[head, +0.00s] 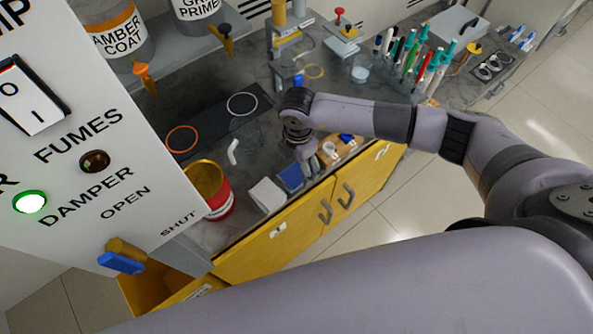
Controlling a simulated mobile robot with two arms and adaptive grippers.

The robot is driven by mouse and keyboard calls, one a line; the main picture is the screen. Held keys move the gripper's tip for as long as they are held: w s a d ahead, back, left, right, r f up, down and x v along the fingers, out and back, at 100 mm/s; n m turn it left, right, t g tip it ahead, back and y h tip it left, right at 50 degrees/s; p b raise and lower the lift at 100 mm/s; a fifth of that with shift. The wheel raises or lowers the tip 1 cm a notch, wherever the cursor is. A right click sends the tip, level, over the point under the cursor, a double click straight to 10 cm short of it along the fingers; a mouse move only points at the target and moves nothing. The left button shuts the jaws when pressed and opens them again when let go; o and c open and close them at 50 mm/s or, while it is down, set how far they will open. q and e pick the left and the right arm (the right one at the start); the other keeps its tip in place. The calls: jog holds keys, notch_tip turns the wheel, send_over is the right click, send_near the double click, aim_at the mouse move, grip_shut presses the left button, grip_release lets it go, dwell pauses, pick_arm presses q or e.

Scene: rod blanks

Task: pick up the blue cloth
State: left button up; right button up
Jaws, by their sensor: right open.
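The blue cloth (291,178) is a small flat blue square near the front edge of the grey worktop. It lies just right of a white folded piece (267,195). My right gripper (310,166) points down at the right side of the blue cloth. It is open, and its fingers are small and partly hidden by the wrist. I cannot tell whether a fingertip touches the cloth. My left gripper is out of view.
A red and yellow tin (208,188) stands left of the white piece. A wooden block (340,148) with small items is close to the right of my gripper. A rack of coloured pens (412,58) stands farther back. A labelled panel (90,150) fills the left.

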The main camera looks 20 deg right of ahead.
aim_at(296, 172)
jog(key=f+p, duration=0.1)
jog(key=f, duration=0.2)
jog(key=shift+a+f, duration=0.2)
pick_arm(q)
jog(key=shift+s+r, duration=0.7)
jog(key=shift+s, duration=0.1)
pick_arm(e)
jog(key=shift+f, duration=0.3)
jog(key=c, duration=1.1)
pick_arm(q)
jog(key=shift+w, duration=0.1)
pick_arm(e)
jog(key=shift+r, duration=0.1)
